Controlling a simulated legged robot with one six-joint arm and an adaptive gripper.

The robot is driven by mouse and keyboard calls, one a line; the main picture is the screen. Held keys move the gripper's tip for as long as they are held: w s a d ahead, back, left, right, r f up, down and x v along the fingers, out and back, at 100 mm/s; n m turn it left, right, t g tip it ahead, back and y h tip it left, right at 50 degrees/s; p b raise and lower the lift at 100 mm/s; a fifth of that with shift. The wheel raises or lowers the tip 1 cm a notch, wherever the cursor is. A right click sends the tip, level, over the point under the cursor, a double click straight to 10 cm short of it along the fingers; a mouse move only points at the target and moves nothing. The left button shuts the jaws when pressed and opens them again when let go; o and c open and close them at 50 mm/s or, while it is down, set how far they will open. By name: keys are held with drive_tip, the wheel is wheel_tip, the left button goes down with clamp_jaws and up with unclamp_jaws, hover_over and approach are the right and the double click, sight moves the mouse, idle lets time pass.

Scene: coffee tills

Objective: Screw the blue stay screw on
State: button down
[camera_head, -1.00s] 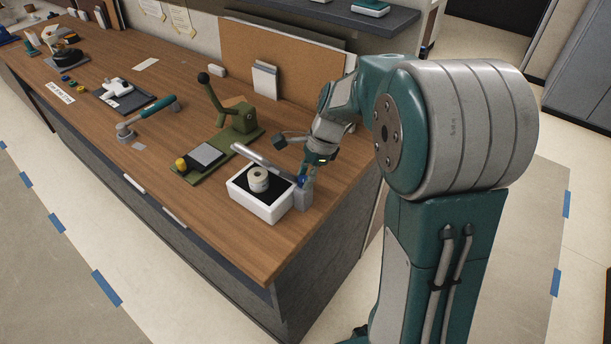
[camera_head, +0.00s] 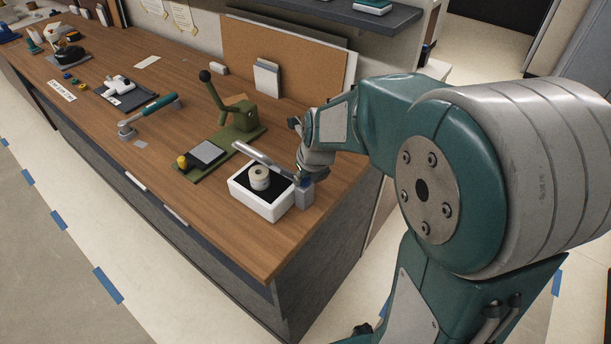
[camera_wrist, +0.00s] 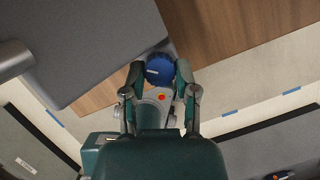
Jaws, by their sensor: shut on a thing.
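The blue stay screw (camera_wrist: 159,70) shows in the wrist view as a round knurled blue head between my fingertips. My gripper (camera_wrist: 160,78) is shut on it, one finger on each side. In the head view my gripper (camera_head: 303,176) is at the right side of the white box, by a grey upright block (camera_head: 304,194) at the end of a grey bar (camera_head: 262,160). The bar slants over the box. The screw is mostly hidden there by my gripper, and I cannot tell how deep it sits.
The white box (camera_head: 262,206) holds a pale ring-shaped roll on a black pad. A green lever press (camera_head: 236,122) stands behind it, left of my arm. A teal-handled tool (camera_head: 152,110) lies farther left. The counter's front right corner (camera_head: 268,265) is clear.

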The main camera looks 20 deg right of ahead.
drive_tip(key=c, duration=0.5)
unclamp_jaws()
drive_tip(key=shift+a, duration=0.1)
drive_tip(key=shift+c, duration=0.2)
